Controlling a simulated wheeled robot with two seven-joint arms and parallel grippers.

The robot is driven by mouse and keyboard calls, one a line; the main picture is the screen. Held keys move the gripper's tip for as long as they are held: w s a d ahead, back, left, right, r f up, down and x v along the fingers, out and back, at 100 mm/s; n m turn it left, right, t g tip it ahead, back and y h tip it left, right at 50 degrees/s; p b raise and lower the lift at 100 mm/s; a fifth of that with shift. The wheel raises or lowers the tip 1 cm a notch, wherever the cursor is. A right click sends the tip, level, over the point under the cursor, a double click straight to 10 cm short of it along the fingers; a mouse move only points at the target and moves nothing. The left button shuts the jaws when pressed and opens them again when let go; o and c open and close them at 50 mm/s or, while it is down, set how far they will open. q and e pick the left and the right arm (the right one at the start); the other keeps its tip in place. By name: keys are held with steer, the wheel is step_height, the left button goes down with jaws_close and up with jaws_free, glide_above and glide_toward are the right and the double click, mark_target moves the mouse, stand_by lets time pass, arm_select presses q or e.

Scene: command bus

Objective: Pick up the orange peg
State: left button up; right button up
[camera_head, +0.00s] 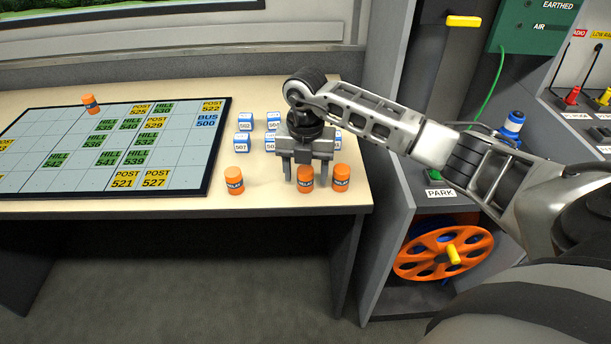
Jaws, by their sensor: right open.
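Several orange pegs with dark label bands are in view. One orange peg (305,180) stands upright near the table's front edge, directly below or between my right gripper's fingers; I cannot tell how far down the fingers reach around it. My right gripper (305,174) points down and is open, with one finger on each side of that peg. A second orange peg (341,178) stands close to its right. A third orange peg (235,181) stands to its left with a gap. Another peg (91,104) is on the board at the far left. My left gripper is not in view.
Blue and white numbered blocks (242,141) stand behind and left of my right gripper; some are partly hidden by it. The board (215,149) with yellow and green labels covers the table's left side. A grey cabinet with an orange reel (415,262) stands right of the table (270,199).

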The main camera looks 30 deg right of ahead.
steer(key=shift+f, duration=0.9)
steer(key=c, duration=1.1)
steer(key=shift+r, duration=0.15)
